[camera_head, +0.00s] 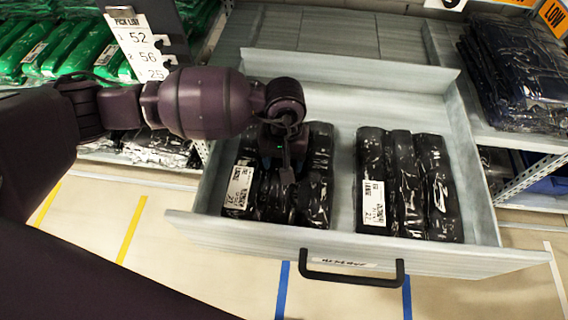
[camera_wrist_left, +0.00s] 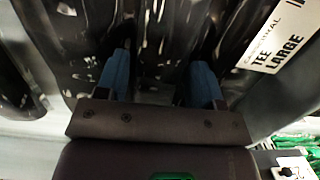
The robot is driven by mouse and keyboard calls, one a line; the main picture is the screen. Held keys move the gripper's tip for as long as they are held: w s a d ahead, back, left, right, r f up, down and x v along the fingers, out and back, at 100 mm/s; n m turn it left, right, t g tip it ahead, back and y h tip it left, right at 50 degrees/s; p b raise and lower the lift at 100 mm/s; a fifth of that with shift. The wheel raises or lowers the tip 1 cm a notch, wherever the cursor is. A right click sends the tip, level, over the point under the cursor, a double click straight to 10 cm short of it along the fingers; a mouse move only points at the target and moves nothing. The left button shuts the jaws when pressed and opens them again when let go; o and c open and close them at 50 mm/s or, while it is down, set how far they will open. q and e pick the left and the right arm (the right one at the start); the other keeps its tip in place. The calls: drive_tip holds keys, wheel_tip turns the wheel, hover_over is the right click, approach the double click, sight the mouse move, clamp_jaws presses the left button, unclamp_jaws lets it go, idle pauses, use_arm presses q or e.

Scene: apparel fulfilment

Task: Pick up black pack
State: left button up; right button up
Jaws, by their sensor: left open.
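Black packs in glossy plastic lie in the open drawer in two groups. The left group (camera_head: 318,190) sits under my left gripper (camera_head: 287,172), and the right group (camera_head: 405,185) stands apart from it. Each group has a white label. In the left wrist view, a black pack (camera_wrist_left: 150,45) fills the picture, with a label reading "TEE LARGE" at the right. My left gripper (camera_wrist_left: 160,85) shows two blue fingertips, spread apart and pointing at the black packs. The wrist hides part of the left group. I cannot tell whether the fingertips touch the plastic. My right gripper is not in view.
The grey drawer (camera_head: 330,246) has raised walls and a black front handle (camera_head: 350,279). A bare strip of drawer floor lies between the groups. Green packs (camera_head: 60,50) and a pick list sign (camera_head: 137,45) are at the left. More dark packs (camera_head: 520,75) lie at the right.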

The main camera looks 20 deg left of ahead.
use_arm(q)
drive_tip(key=c, duration=0.8)
drive_tip(key=shift+r, duration=0.15)
